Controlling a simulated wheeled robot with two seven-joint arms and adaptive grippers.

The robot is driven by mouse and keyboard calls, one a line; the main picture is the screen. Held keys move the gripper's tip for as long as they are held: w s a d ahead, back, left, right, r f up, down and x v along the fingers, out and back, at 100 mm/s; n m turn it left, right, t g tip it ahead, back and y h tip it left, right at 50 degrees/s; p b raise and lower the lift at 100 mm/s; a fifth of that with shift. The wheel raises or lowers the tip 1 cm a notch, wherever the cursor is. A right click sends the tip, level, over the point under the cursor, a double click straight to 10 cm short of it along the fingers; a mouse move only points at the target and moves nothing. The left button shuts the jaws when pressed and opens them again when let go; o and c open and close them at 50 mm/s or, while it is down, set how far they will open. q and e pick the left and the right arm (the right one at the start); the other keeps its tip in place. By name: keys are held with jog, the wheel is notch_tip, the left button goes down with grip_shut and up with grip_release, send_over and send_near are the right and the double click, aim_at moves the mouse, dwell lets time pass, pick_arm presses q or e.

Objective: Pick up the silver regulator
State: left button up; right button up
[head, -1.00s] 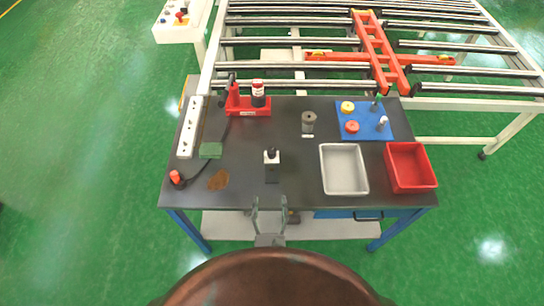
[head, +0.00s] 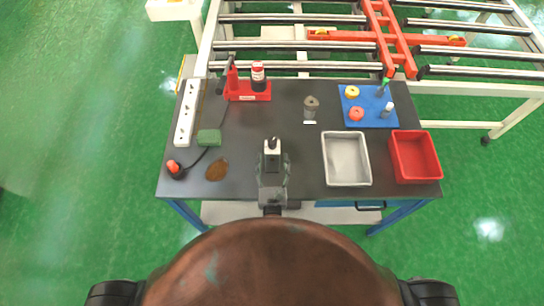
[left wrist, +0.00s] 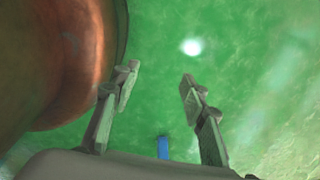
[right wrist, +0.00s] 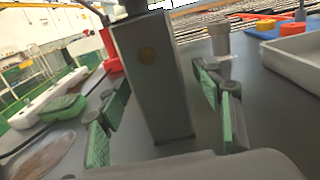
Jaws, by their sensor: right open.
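The silver-grey regulator (head: 272,147), a tall block with a black knob on top, stands upright on the dark workbench (head: 240,120). My right gripper (head: 273,170) is open and low at the block's near side. In the right wrist view the grey block (right wrist: 150,75) stands between the open fingers (right wrist: 163,88), with a visible gap on each side. My left gripper (left wrist: 160,80) is open and empty over the green floor, beside my brown body; the head view does not show it.
A grey cylinder (head: 311,104) stands behind and to the right. A grey tray (head: 346,182) and red bin (head: 434,168) are on the right. A blue mat (head: 370,119) holds small parts. A red stand (head: 248,97), power strip (head: 186,112) and green block (head: 209,137) are left.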

jog(key=shift+w, duration=0.75)
jog(key=c, duration=1.6)
pick_arm(q)
jog(key=shift+w, duration=0.6)
pick_arm(e)
jog(key=shift+a+r, duration=0.1)
grip_shut()
